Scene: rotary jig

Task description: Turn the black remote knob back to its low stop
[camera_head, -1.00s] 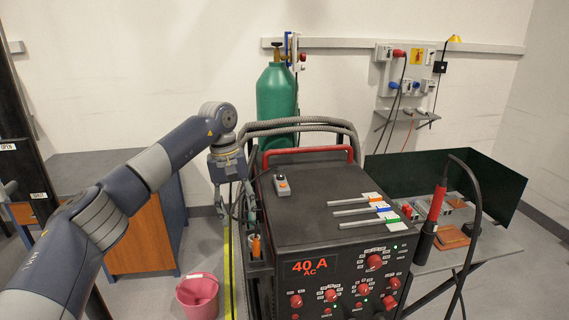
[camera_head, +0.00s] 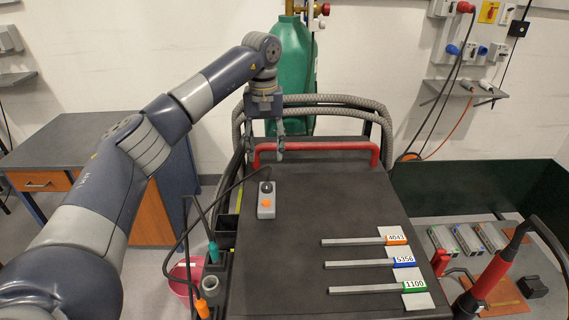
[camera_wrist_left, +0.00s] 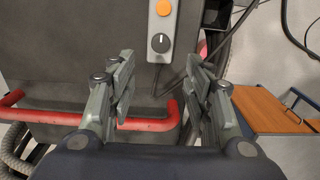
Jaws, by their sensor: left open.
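The remote, a small grey box (camera_head: 266,208) with a cable, lies on the machine's dark top near its back left. Its black knob (camera_head: 267,187) is at the far end, beyond an orange button. In the left wrist view the black knob (camera_wrist_left: 160,43) shows a white pointer line, with the orange button (camera_wrist_left: 163,8) above it. My left gripper (camera_head: 265,156) is over the back edge of the machine, pointing down, just behind the remote. In the wrist view its two fingers (camera_wrist_left: 165,85) are apart with nothing between them, and the knob lies ahead of the gap.
A red handle bar (camera_head: 320,148) runs along the machine's back edge, close to my left gripper. Several metal rods with numbered tags (camera_head: 365,264) lie on the top at the right. A green cylinder (camera_head: 292,65) stands behind. The middle of the top is clear.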

